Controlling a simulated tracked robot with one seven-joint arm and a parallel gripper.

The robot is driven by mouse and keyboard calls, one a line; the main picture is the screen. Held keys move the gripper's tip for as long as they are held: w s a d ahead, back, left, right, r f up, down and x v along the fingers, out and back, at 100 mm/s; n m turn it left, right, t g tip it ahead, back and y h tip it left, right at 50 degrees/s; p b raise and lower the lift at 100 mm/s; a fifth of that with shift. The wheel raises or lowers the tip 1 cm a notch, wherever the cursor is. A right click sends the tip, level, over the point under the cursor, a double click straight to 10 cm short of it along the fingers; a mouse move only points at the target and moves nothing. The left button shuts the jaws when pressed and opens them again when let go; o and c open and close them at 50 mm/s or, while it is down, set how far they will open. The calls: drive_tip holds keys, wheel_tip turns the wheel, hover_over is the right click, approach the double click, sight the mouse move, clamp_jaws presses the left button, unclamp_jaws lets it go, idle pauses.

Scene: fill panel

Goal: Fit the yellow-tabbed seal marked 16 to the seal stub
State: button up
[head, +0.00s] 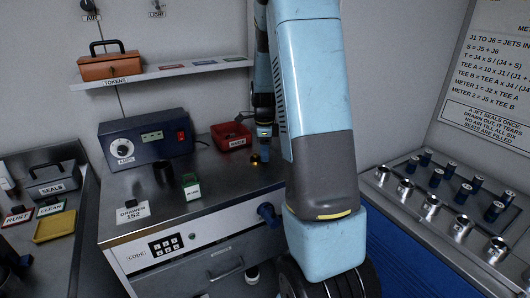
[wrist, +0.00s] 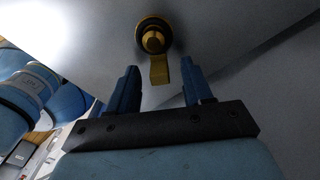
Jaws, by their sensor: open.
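A seal with a yellow tab (wrist: 159,72) and a dark ring sits on a grey surface in the wrist view. In the head view a small yellow piece (head: 256,160) shows on the grey worktop beside my gripper (head: 264,150). Any number on it is too small to read. My gripper (wrist: 159,84) is open, its two blue fingers apart. The tab lies ahead of and between the fingertips, with no contact visible. I cannot tell which fitting is the seal stub. My arm hides part of the worktop.
A shelf (head: 190,69) hangs above. A SEALS box (head: 54,182) is at left. The right panel (head: 420,225) holds several metal and blue cylinders.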

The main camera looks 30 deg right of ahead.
wheel_tip(320, 180, up, 13)
drive_tip(key=shift+r, duration=0.15)
idle(0.4)
drive_tip(key=shift+a, duration=0.1)
drive_tip(key=s+a+r+n+t, duration=0.3)
drive_tip(key=s+a+r+n, duration=0.6)
drive_tip(key=s+n, duration=0.25)
drive_tip(key=s+a+n+t, duration=0.1)
drive_tip(key=s+a+n, duration=0.2)
drive_tip(key=s+n, duration=0.3)
drive_tip(key=s+a+n+t, duration=0.1)
drive_tip(key=s+a+n, duration=0.2)
drive_tip(key=s+n, duration=0.3)
drive_tip(key=shift+s+a+r+t, duration=0.15)
drive_tip(key=shift+s+a+t, duration=0.25)
drive_tip(key=shift+s, duration=1.25)
drive_tip(key=shift+n, duration=0.25)
drive_tip(key=shift+c, duration=0.7)
